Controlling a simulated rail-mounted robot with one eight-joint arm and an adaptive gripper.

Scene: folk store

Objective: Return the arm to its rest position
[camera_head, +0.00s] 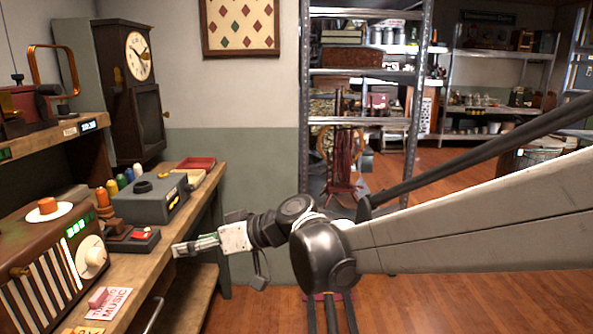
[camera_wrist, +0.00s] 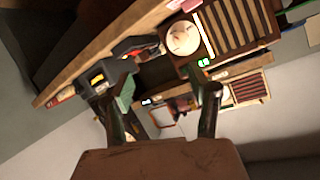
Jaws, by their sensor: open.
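My arm reaches in from the right in the head view and bends at a dark joint in the middle. My gripper (camera_head: 182,249) points left, close to the front edge of the wooden counter (camera_head: 150,262). In the wrist view my gripper (camera_wrist: 160,92) has its two fingers spread apart with nothing held between them. The wrist view is tilted, and the counter (camera_wrist: 112,50) runs across it diagonally. From the head view I cannot tell whether the fingertips touch the counter edge.
On the counter are a brown radio (camera_head: 50,262), a grey box (camera_head: 150,200), a small dark tray (camera_head: 131,241), a red tray (camera_head: 196,163) and several coloured spools. A clock (camera_head: 138,60) stands behind. Metal shelving (camera_head: 304,120) rises beyond my arm. The wooden floor (camera_head: 250,310) below is largely open.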

